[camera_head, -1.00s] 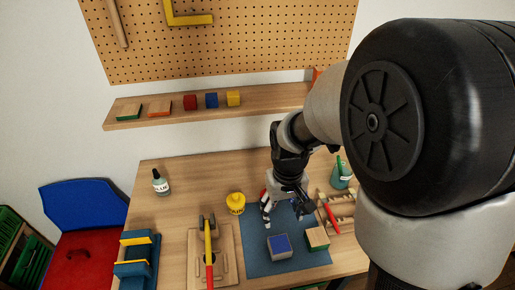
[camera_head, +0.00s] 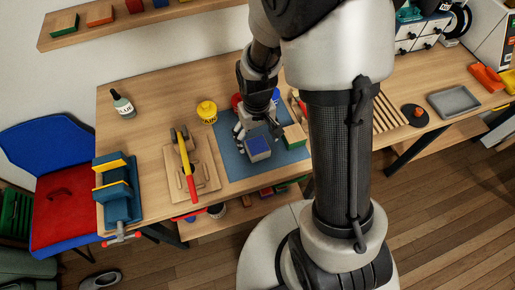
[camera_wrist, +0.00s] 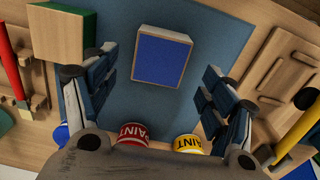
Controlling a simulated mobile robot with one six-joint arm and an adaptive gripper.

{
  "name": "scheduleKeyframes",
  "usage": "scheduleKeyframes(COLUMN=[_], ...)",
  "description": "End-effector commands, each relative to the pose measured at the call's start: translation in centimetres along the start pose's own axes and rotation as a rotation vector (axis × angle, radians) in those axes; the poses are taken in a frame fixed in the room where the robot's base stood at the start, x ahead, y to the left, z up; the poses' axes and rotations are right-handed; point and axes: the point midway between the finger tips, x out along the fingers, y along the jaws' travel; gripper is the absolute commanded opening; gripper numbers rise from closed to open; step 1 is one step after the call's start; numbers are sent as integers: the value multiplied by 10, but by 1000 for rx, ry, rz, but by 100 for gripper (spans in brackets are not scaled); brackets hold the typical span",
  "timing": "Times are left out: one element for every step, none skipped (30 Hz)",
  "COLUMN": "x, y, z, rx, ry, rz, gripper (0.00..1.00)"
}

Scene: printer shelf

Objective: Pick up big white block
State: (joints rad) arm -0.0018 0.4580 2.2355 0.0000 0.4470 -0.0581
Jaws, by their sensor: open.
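A block with a blue top and pale whitish-grey sides (camera_head: 257,150) sits on the blue mat (camera_head: 234,172) on the workbench. No block with a white top shows. My gripper (camera_head: 259,132) is open and points down just above and behind this block. In the wrist view the block (camera_wrist: 162,57) lies centred between my spread fingers (camera_wrist: 155,75), apart from both. Its blue top and one pale side show there.
A wooden board with a hammer (camera_head: 189,168) lies left of the mat. A yellow paint pot (camera_head: 207,112) and a red one (camera_wrist: 133,134) stand behind.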

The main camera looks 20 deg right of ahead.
Motion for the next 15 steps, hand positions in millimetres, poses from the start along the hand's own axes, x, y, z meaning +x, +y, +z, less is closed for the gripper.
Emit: scheduleKeyframes(x=[10, 15, 22, 27, 31, 37, 41, 44, 46, 46, 46, 46, 45, 45, 45], y=[0, 0, 0, 1, 1, 1, 1, 1, 1, 1, 1, 1, 1, 1, 1], z=[2, 3, 4, 5, 6, 5, 5, 5, 5, 4, 4, 4, 4, 4, 4], rx=[0, 0, 0, 0, 0, 0, 0, 0, 0, 0, 0, 0, 0, 0, 0], ry=[-3, -3, -5, -5, -4, -4, -5, -4, -3, -2, -1, 0, 0, 0, 0], rz=[0, 0, 0, 0, 0, 0, 0, 0, 0, 0, 0, 0, 0, 0, 0], gripper=[77, 77, 77, 77, 77, 77, 77, 77, 77, 77, 77, 77, 77, 77, 77])
